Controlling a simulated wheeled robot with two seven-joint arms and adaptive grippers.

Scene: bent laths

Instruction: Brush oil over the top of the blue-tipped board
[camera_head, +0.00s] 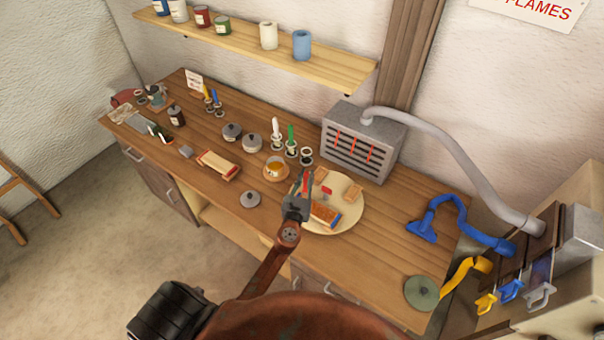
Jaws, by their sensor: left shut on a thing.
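The blue-tipped board (325,214) lies on a round cream mat (350,212), just right of my left gripper. Its top looks orange-brown and a blue mark shows at its right end. My left gripper (297,206) is shut on a slim red-handled thing (307,181), which looks like a brush. The gripper hides its lower part, so I cannot tell whether it touches the board. A glass bowl of amber oil (275,167) stands on a wooden coaster behind and left of the gripper. My right gripper is not in view.
Other small boards (352,192) and a red marker (327,190) share the mat. Jars with a white brush (276,130) and a green brush (291,137) stand behind. A grey slatted heater (360,143) stands behind the mat. Bare tabletop (390,235) lies to the right.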

